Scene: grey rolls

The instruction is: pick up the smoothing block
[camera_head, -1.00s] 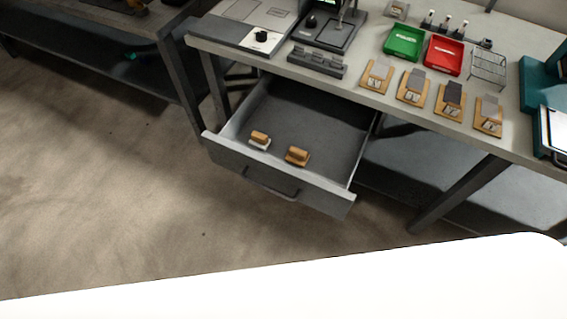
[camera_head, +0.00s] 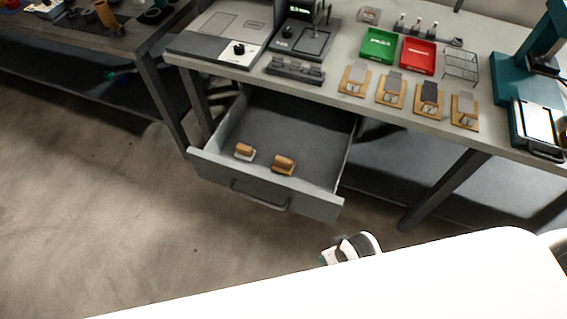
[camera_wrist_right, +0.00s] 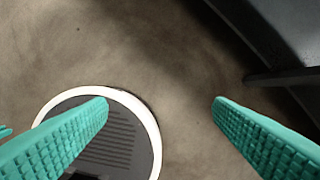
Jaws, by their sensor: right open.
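Two small wooden-handled blocks lie in the open drawer. The left block (camera_head: 244,152) has a pale base and the right block (camera_head: 283,165) a tan-brown base. They are too small to tell for certain which is the smoothing block. In the right wrist view my right gripper (camera_wrist_right: 160,102) is open, its teal ridged fingers wide apart with nothing between them, above the floor. In the head view a white and black arm part of mine with a teal tip shows below the drawer, apart from the blocks. My left gripper is not in view.
The drawer (camera_head: 225,172) is pulled out under the grey bench, its handle in front. The bench top holds a green tray (camera_head: 378,46), a red tray (camera_head: 418,57), several wooden boards and a teal press (camera_head: 540,75). The floor (camera_head: 120,220) before the drawer is clear.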

